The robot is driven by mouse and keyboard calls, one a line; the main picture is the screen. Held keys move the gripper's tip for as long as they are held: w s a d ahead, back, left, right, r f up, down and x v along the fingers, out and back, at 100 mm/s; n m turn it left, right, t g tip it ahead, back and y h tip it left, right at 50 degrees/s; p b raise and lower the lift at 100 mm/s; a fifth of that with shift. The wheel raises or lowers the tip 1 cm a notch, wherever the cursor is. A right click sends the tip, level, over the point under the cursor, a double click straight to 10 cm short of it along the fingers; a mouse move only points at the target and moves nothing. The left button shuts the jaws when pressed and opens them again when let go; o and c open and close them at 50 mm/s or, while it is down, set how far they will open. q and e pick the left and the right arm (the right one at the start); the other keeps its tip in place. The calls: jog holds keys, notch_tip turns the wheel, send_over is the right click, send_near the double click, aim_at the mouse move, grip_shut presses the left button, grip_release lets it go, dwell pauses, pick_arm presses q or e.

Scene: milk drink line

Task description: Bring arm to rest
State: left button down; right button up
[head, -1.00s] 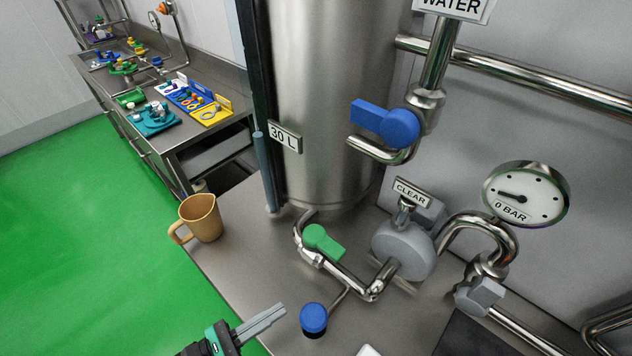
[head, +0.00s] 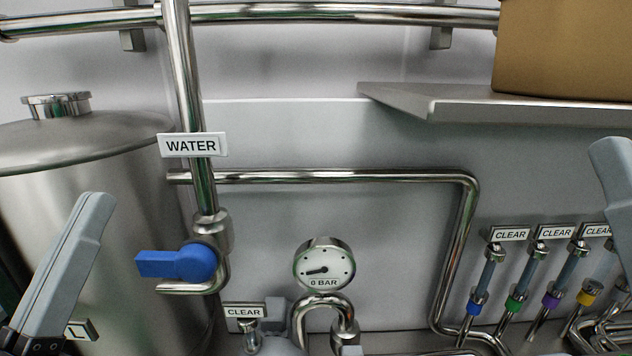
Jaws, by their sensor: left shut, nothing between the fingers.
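My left gripper (head: 92,212) is at the lower left of the head view, its grey fingers pointing up and together with nothing between them. It stands in front of the steel tank (head: 120,200), and no contact with the tank shows. Part of my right gripper (head: 612,165) shows at the right edge, raised in front of the wall. Most of it is cut off, so its jaws cannot be judged.
A WATER pipe with a blue valve handle (head: 180,262) stands right of the tank. A gauge (head: 324,264) reads 0 BAR. Several CLEAR-labelled pipes with coloured collars stand at the lower right. A steel shelf (head: 440,103) holds a brown box (head: 565,50).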

pick_arm(q)
jog(key=s+r+m+t+y+p, duration=0.1)
jog(key=s+r+p, duration=0.2)
jog(key=r+p, duration=3)
notch_tip(320, 180, up, 6)
jog(key=shift+d+f+t, duration=0.1)
jog(key=shift+d+t, duration=0.05)
jog(key=shift+t, duration=0.25)
notch_tip(320, 180, down, 29)
jog(key=b, duration=2.8)
jog(key=shift+b, duration=0.3)
jog(key=shift+f, duration=0.1)
